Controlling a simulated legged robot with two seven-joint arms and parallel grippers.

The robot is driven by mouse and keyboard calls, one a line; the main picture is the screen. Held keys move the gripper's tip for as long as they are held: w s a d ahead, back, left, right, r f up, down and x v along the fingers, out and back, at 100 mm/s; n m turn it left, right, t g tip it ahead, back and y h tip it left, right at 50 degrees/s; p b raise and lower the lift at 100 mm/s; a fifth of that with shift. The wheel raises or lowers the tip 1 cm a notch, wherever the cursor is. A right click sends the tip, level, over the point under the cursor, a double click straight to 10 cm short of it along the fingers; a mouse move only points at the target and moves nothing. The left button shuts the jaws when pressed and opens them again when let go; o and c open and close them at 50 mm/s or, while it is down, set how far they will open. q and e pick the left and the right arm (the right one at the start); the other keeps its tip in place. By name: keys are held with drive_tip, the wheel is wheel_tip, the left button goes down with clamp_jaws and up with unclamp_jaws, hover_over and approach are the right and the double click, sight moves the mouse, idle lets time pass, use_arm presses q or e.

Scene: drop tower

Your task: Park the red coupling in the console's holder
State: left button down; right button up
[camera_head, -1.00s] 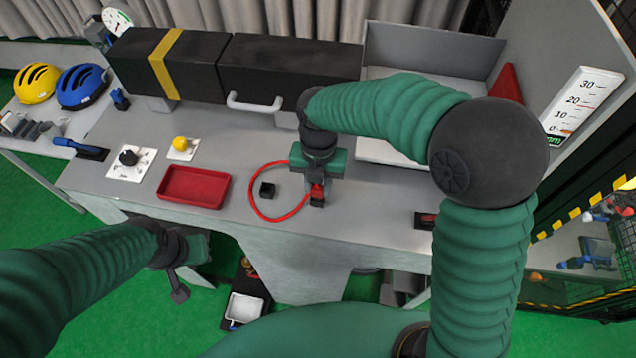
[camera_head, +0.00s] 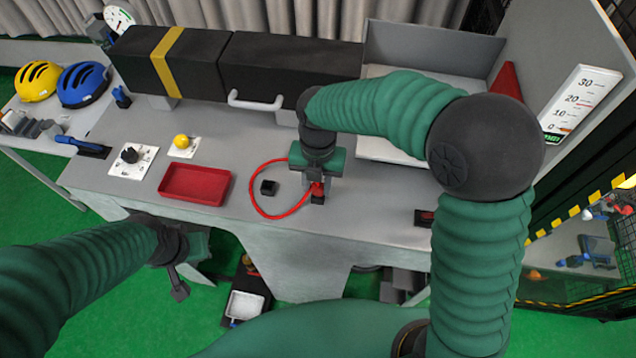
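The red coupling (camera_head: 317,188) is at the end of a red hose (camera_head: 254,196) that loops over the console top (camera_head: 240,152). My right gripper (camera_head: 317,192) points down over the coupling, and its fingers are around or right at it; how firmly they close is too small to tell. A small black block (camera_head: 269,187) sits inside the hose loop; I cannot tell whether it is the holder. A dark block shows just under the coupling. My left gripper (camera_head: 180,286) hangs in front of the console's front edge, away from the coupling; its fingers are hard to make out.
A red tray (camera_head: 195,199), a yellow button (camera_head: 181,141), a black knob (camera_head: 130,155) and a blue-handled lever (camera_head: 80,146) are on the console's left. A black drop-tower box with a light handle (camera_head: 256,103) stands behind. A grey-walled bay (camera_head: 432,47) is at the back right.

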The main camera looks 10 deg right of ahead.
drive_tip(key=shift+o, duration=0.9)
drive_tip(key=shift+s+f, duration=0.15)
drive_tip(key=shift+f, duration=0.1)
use_arm(q)
drive_tip(key=shift+w+a+f, duration=0.1)
drive_tip(key=shift+a+f, duration=0.05)
drive_tip(key=shift+a, duration=0.25)
use_arm(e)
drive_tip(key=shift+a, duration=0.1)
use_arm(q)
drive_tip(key=shift+d, duration=0.2)
use_arm(e)
drive_tip(key=shift+s+d+f, duration=0.1)
drive_tip(key=shift+d, duration=0.15)
use_arm(q)
drive_tip(key=shift+a, duration=0.1)
use_arm(e)
drive_tip(key=shift+a, duration=0.1)
drive_tip(key=r, duration=0.3)
drive_tip(key=r+b, duration=0.1)
drive_tip(key=r, duration=0.5)
drive_tip(key=shift+w+d, duration=0.3)
drive_tip(key=shift+w, duration=0.1)
use_arm(q)
drive_tip(key=shift+b+x, duration=0.35)
drive_tip(key=shift+x, duration=0.45)
use_arm(e)
wheel_tip(320, 180, up, 8)
drive_tip(key=a, duration=0.1)
drive_tip(key=shift+w+r, duration=0.2)
